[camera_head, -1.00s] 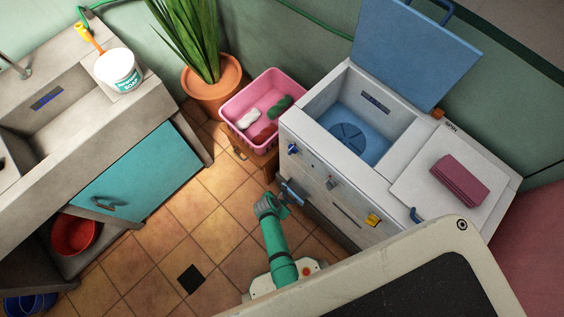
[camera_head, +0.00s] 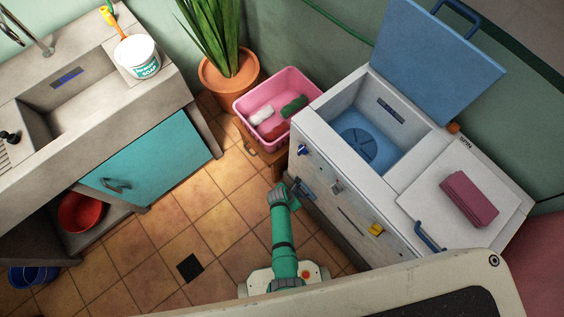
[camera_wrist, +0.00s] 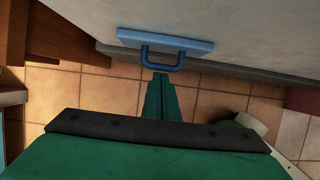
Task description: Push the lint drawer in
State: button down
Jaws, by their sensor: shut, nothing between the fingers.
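The lint drawer (camera_wrist: 165,40) has a blue front plate with a darker blue loop handle (camera_wrist: 163,57). It sits low on the front of the white washing machine (camera_head: 350,205). In the head view the drawer (camera_head: 304,188) is small and partly behind my gripper (camera_head: 293,187). How far it stands out is hard to tell. In the wrist view my gripper (camera_wrist: 161,76) is shut and empty, with its green fingertips right at the handle's outer bar. I cannot tell whether they touch it.
A pink basket (camera_head: 244,107) with cloths stands on a wooden stool left of the machine. The machine's blue lid (camera_head: 440,55) is open, and a folded maroon cloth (camera_head: 468,198) lies on top. The tiled floor (camera_head: 215,230) left of my arm is clear.

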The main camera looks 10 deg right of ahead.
jog(key=s+a+r+m+t+y, duration=0.1)
jog(key=s+a+r+m+t, duration=0.2)
jog(key=r, duration=0.4)
jog(key=s+a+r+m+t+y, duration=0.1)
jog(key=s+a+r+m, duration=0.3)
jog(key=s+r, duration=0.25)
jog(key=s+a+r+m+t+y, duration=0.1)
jog(key=s+a+r+m+t, duration=0.2)
jog(key=r, duration=0.5)
jog(key=s+r+m+t, duration=0.2)
jog(key=r+m, duration=0.2)
jog(key=r, duration=0.6)
jog(key=s+a+r+m+t, duration=0.1)
jog(key=r+m, duration=0.4)
jog(key=r, duration=0.5)
jog(key=s+a+r+m+t, duration=0.1)
jog(key=s+r+m+t, duration=0.2)
jog(key=r, duration=0.7)
jog(key=shift+s+a+r+m+y, duration=0.15)
jog(key=shift+s+r+m+y, duration=0.2)
jog(key=shift+m, duration=0.55)
jog(key=shift+w+f, duration=0.1)
